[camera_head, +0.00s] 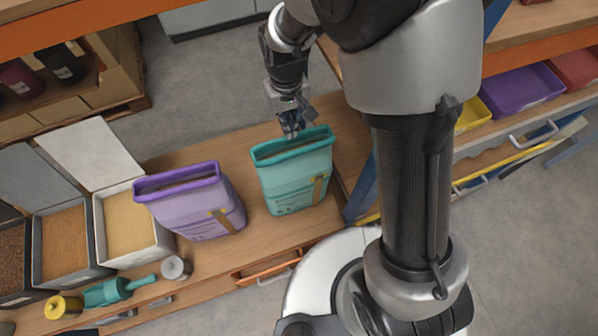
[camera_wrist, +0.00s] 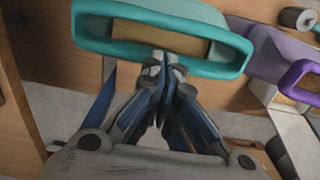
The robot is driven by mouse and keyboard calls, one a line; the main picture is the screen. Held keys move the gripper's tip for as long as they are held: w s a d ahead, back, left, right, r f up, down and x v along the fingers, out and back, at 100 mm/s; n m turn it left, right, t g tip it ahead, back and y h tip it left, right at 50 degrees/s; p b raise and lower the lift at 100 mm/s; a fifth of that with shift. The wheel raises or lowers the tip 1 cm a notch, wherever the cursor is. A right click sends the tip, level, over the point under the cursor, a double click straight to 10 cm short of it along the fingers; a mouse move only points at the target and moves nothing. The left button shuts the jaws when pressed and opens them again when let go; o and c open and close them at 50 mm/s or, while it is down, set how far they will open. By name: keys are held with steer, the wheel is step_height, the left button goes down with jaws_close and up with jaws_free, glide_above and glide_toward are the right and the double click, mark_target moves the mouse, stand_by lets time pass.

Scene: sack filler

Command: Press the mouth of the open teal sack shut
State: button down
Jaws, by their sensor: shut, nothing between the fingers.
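The teal sack (camera_head: 293,180) stands upright on the wooden bench, and its mouth is open. In the wrist view its teal rim (camera_wrist: 195,33) forms a long open loop with tan contents inside. My gripper (camera_head: 292,131) is at the back edge of the sack's mouth in the head view. In the wrist view my gripper (camera_wrist: 164,62) has its fingertips together and empty, right at the near rim of the mouth. I cannot tell whether the tips touch the rim.
An open purple sack (camera_head: 195,205) stands to the left of the teal one. Bins of grain (camera_head: 130,218), a teal scoop (camera_head: 112,290), a grey can (camera_head: 176,268) and a yellow spool (camera_head: 63,306) lie further left. Coloured trays (camera_head: 520,88) line the right shelf.

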steer(key=shift+f+b, duration=0.75)
steer(key=shift+f, duration=0.35)
stand_by(0.6)
steer(key=shift+r, duration=0.15)
step_height(320, 180, up, 9)
steer(key=p, duration=0.6)
stand_by(0.6)
steer(key=s+d+m+t+b, duration=0.1)
steer(key=s+d+t+b, duration=0.1)
steer(key=s+d+b, duration=0.4)
steer(key=s+d+m+t+b, duration=0.2)
steer(key=s+d+b, duration=0.4)
steer(key=s+b, duration=0.7)
steer(key=shift+s+d+f+t, duration=0.2)
steer(key=shift+s+d+t, duration=0.1)
stand_by(0.5)
